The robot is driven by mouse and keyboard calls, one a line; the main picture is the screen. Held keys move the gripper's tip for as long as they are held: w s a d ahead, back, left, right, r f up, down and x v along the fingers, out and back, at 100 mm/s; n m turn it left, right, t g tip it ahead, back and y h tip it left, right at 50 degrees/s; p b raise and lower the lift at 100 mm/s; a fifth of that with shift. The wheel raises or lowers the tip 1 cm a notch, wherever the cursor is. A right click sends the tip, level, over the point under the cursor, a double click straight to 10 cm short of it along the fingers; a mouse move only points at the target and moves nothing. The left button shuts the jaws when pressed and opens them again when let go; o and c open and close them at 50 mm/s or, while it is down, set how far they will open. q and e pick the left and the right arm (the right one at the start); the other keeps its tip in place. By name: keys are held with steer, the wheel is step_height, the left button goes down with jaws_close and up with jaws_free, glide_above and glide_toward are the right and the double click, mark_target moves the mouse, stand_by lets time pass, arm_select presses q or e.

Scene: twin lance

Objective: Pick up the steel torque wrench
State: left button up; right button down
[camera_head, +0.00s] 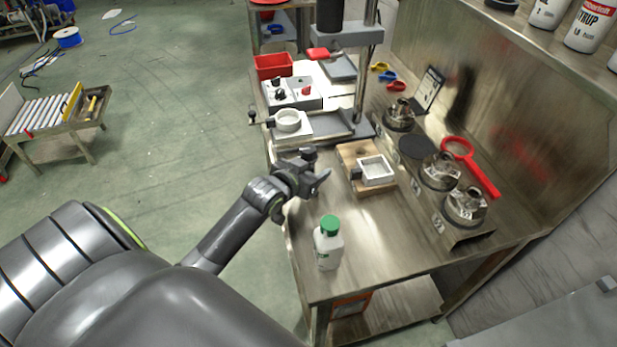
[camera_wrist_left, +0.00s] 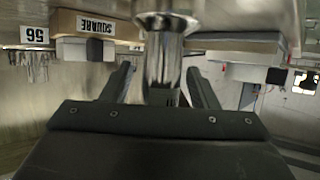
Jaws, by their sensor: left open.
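My left gripper (camera_head: 317,168) is over the near left edge of the workbench, left of the wooden block with the white square frame. Its fingers are apart. In the left wrist view my left gripper (camera_wrist_left: 159,75) shows both fingers, with a shiny steel upright piece (camera_wrist_left: 164,55) seen between them. I cannot tell whether this piece is the torque wrench, nor whether it lies between the fingers or beyond them. In the head view I cannot make out a steel torque wrench. My right gripper is not in view.
A white bottle with a green cap (camera_head: 328,243) stands near the bench's front. The white square frame (camera_head: 376,170) sits on a wooden block. Several steel fittings (camera_head: 441,170) and a red ring-headed tool (camera_head: 470,165) lie right. A press stand (camera_head: 335,125) is behind.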

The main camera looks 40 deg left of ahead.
arm_select(q)
steer(key=shift+c, duration=0.4)
jaws_close()
